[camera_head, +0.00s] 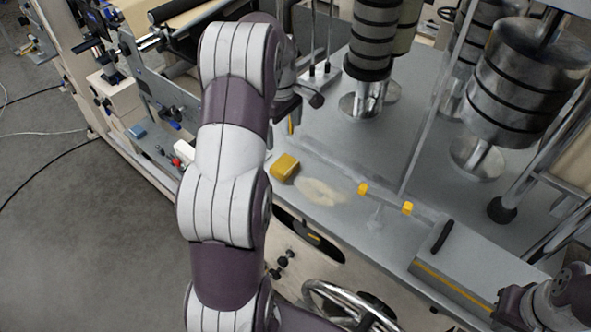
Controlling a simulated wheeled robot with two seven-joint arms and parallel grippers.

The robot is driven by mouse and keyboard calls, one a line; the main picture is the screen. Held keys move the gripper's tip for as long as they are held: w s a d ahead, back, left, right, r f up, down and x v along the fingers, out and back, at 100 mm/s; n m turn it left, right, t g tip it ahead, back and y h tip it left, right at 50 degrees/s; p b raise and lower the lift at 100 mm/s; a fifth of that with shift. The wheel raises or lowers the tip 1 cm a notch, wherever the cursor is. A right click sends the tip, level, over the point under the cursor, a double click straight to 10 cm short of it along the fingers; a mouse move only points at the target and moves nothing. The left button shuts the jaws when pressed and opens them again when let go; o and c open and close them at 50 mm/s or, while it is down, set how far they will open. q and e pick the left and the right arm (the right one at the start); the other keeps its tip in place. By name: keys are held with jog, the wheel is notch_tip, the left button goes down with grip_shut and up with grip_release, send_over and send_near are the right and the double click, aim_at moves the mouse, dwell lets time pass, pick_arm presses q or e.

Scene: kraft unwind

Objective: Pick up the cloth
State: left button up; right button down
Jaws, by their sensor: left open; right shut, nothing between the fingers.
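A small yellow folded piece (284,167), which looks like the cloth, lies near the front edge of the grey machine deck. A pale beige smear (323,191) is on the deck just right of it. My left arm rises up the middle-left of the head view and hides part of the deck. My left gripper (290,118) shows partly beyond the arm, above the yellow cloth in the picture and apart from it. It is open, with nothing seen in it. Part of my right arm shows in the bottom right corner, but its gripper cannot be made out.
Metal rollers (525,85) stand on the deck at the back and right. A grey box with a black handle (442,237) sits at the deck's front right. Two yellow tabs (363,189) are on a bar. A handwheel (345,303) is below the front edge. Open floor lies left.

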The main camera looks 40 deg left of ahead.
pick_arm(q)
jog(key=b, duration=0.2)
send_near(284, 164)
jog(key=shift+s+a+f, duration=0.2)
jog(key=shift+s+a, duration=0.1)
jog(key=shift+a, duration=0.3)
jog(key=f, duration=0.2)
jog(key=d+f, duration=0.1)
jog(key=shift+w+d+f+p, duration=0.1)
jog(key=shift+w+f+p, duration=0.05)
jog(key=shift+w+p, duration=0.2)
notch_tip(284, 164, down, 5)
jog(key=shift+f+p, duration=0.15)
jog(key=shift+p, duration=0.85)
jog(key=shift+f, duration=0.1)
jog(key=shift+c, duration=1.2)
jog(key=c, duration=0.8)
pick_arm(e)
jog(key=shift+a+r, duration=0.1)
jog(key=shift+a, duration=0.15)
